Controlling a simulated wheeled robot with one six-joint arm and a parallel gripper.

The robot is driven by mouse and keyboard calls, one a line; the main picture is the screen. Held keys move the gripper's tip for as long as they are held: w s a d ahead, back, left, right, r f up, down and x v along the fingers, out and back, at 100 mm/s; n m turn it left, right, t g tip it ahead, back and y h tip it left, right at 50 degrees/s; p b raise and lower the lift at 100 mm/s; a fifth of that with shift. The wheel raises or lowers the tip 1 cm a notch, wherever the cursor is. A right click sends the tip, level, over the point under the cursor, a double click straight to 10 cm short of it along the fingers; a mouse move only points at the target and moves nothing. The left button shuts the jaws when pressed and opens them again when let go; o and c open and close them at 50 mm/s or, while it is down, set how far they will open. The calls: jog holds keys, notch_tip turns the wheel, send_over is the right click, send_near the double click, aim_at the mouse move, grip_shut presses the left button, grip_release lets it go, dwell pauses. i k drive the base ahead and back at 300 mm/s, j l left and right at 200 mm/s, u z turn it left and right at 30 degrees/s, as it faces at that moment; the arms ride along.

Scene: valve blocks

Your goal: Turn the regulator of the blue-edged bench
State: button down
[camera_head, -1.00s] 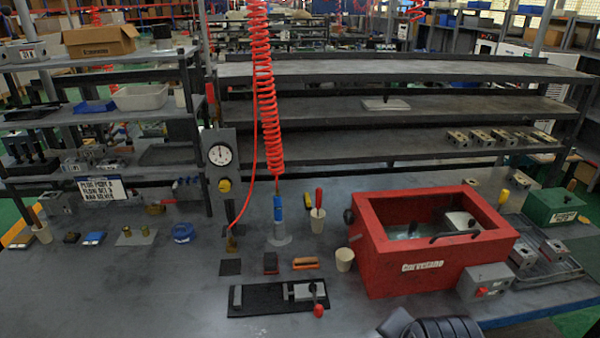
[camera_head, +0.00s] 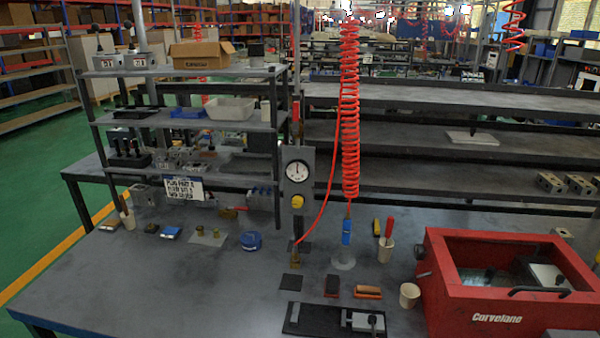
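The regulator is a yellow knob (camera_head: 297,201) on a grey upright panel (camera_head: 297,225) on the bench. A round white pressure gauge (camera_head: 298,171) with a dark needle sits just above the knob. The grey bench (camera_head: 110,290) has a blue strip along its front edge, seen at the lower left. A red coiled air hose (camera_head: 350,110) hangs right of the panel, and a thin red line runs down from it to a brass fitting (camera_head: 295,256) at the panel's foot. My gripper is not in view.
A red washing tub (camera_head: 470,310) stands at the right. A black fixture plate (camera_head: 310,318), a white cup (camera_head: 409,295) and small blocks lie in front of the panel. Shelving (camera_head: 200,126) stands at left. The bench's left front is clear, with green floor beyond.

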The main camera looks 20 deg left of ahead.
aim_at(298, 201)
jog(key=i+j, duration=0.15)
jog(key=j, duration=0.25)
jog(key=i+j+u, duration=0.1)
jog(key=j, duration=0.3)
jog(key=i+j, duration=0.25)
jog(key=j, duration=0.15)
jog(key=i+j+u, duration=0.1)
jog(key=j, duration=0.3)
jog(key=i, duration=0.05)
